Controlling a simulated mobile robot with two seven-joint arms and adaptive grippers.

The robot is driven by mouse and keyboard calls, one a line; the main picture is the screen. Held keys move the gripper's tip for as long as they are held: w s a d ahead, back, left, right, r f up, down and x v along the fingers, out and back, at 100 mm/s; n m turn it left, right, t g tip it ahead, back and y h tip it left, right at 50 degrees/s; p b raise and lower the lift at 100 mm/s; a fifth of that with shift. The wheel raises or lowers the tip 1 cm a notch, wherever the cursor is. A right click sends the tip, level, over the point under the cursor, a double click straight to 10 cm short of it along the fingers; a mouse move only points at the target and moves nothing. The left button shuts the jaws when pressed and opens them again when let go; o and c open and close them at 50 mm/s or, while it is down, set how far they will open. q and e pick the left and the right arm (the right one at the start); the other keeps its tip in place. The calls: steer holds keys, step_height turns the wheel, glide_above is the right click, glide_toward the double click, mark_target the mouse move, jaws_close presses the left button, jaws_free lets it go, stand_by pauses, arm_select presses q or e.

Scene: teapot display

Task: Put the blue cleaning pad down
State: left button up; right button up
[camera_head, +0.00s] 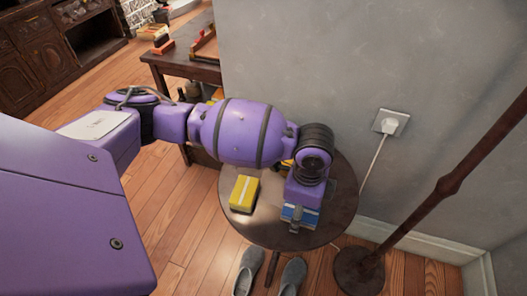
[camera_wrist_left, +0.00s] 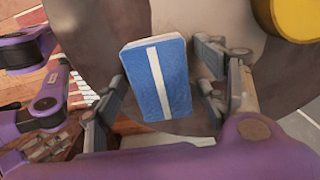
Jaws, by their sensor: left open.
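The blue cleaning pad (camera_head: 302,213) has a white stripe and is at the front part of a small round table (camera_head: 340,190), below my left gripper (camera_head: 298,222). In the left wrist view the pad (camera_wrist_left: 157,80) is between the spread fingers of my left gripper (camera_wrist_left: 160,88), with its striped face to the camera. The gripper is open. The fingers are close to the pad's sides; I cannot tell whether they touch it. The pad's underside is hidden. My right gripper is not in view.
A yellow pad (camera_head: 244,193) with a pale stripe lies on the table left of the blue one. A yellow round object (camera_wrist_left: 292,15) is partly in the wrist view. A lamp pole (camera_head: 430,195) stands right of the table, a wall (camera_head: 300,60) behind. Grey slippers (camera_head: 292,275) are on the floor.

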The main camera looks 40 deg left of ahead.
arm_select(q)
step_height(320, 180, up, 12)
steer(key=p, duration=0.3)
steer(key=shift+r, duration=0.2)
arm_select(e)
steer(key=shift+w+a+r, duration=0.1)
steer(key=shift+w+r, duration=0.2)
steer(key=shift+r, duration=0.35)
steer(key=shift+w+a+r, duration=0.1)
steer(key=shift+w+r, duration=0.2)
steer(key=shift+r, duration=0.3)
arm_select(q)
steer(key=shift+f, duration=0.1)
